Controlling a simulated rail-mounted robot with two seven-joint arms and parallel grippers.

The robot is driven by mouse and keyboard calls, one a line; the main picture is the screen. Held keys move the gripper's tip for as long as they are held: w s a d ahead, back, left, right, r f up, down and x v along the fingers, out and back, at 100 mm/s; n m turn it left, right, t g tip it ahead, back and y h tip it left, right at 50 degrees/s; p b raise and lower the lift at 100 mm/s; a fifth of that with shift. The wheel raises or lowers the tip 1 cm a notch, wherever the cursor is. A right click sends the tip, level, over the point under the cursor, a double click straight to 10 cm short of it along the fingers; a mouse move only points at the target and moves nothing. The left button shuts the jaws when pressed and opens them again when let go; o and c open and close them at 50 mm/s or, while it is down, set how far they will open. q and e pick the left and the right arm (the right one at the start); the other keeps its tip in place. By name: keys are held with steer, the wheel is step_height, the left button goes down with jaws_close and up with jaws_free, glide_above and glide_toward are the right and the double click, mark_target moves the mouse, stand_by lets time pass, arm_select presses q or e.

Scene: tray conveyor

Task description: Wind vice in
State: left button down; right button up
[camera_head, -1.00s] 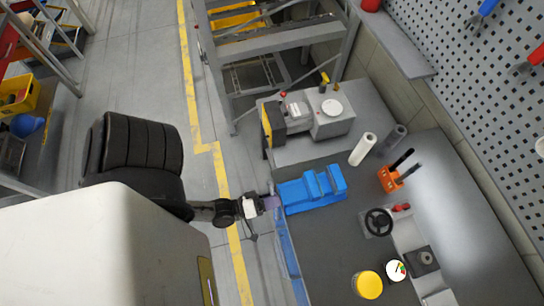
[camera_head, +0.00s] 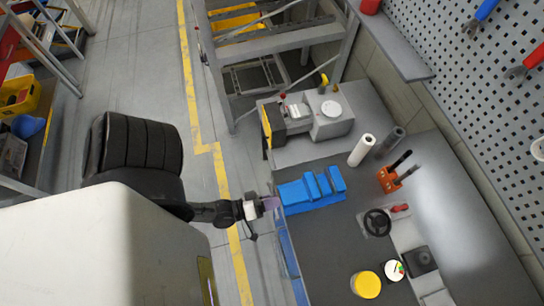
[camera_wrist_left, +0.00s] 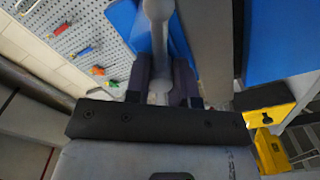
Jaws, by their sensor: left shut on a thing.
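The blue vice (camera_head: 298,195) sits at the left edge of the grey workbench, its upright jaw blocks toward the right end. A narrow gap shows between the blocks. My left gripper (camera_head: 270,203) is at the vice's left end, just off the bench edge. The screw is hidden. My right gripper is in neither view.
A grey machine (camera_head: 333,122) stands behind the vice. A white roll (camera_head: 361,150), an orange tool holder (camera_head: 387,179), a black handwheel (camera_head: 378,222) and a yellow round thing (camera_head: 366,285) are on the bench to the right. Floor left of the bench is clear.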

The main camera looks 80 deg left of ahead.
arm_select(q)
steer(key=m+p, duration=0.2)
steer(key=shift+r+m, duration=0.2)
steer(key=shift+m, duration=0.1)
steer(key=m+p, duration=0.2)
steer(key=m, duration=0.1)
steer(key=shift+m, duration=0.3)
steer(key=m+p, duration=0.1)
steer(key=m, duration=0.2)
steer(key=shift+f, duration=0.1)
steer(key=shift+m, duration=0.5)
steer(key=shift+p, duration=0.3)
steer(key=c, duration=1)
jaws_free()
steer(key=shift+o, duration=0.2)
steer(key=shift+f, duration=0.1)
